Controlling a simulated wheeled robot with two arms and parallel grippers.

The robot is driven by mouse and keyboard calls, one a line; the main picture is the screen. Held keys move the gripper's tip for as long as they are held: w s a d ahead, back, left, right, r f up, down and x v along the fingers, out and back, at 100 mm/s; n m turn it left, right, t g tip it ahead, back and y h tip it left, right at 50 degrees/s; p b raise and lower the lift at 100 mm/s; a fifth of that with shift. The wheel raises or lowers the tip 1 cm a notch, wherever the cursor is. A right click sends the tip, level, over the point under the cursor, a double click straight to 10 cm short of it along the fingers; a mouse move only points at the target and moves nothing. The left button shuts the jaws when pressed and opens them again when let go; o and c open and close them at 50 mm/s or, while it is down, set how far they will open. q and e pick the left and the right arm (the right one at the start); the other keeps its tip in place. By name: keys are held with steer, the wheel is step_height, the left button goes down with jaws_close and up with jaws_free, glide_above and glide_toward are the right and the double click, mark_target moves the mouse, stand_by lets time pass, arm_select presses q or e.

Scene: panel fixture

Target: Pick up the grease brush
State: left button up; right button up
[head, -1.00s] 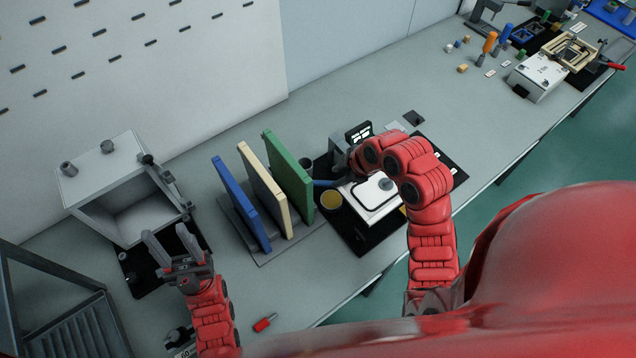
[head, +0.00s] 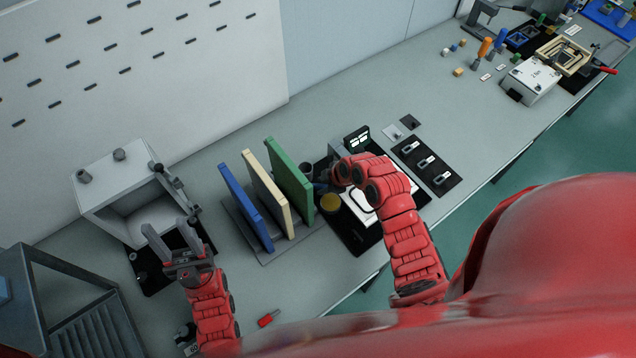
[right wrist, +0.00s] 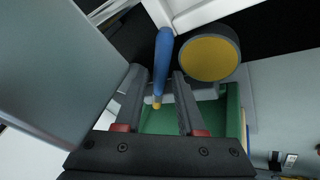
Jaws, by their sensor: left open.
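The grease brush, a thin blue handle with a yellowish end (right wrist: 164,58), shows in the right wrist view. Its lower end lies between the two fingers of my right gripper (right wrist: 158,76), which stand apart with gaps beside the handle. A round pot with a yellow top (right wrist: 208,58) is just right of the handle; the pot also shows in the head view (head: 331,203). In the head view the right fingers are hidden behind my red wrist, and only a little blue shows near the pot. My left gripper (head: 167,230) is open and empty, before the grey box.
Blue, cream and green panels (head: 291,180) stand in a rack left of the pot. A white block (head: 357,206) on a black mat lies partly under my right arm. A grey open box (head: 130,190) stands at left. A black strip with several small parts (head: 427,163) lies right.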

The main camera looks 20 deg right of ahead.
steer(key=shift+f, duration=0.1)
jaws_close()
steer(key=shift+a, duration=0.1)
stand_by(0.3)
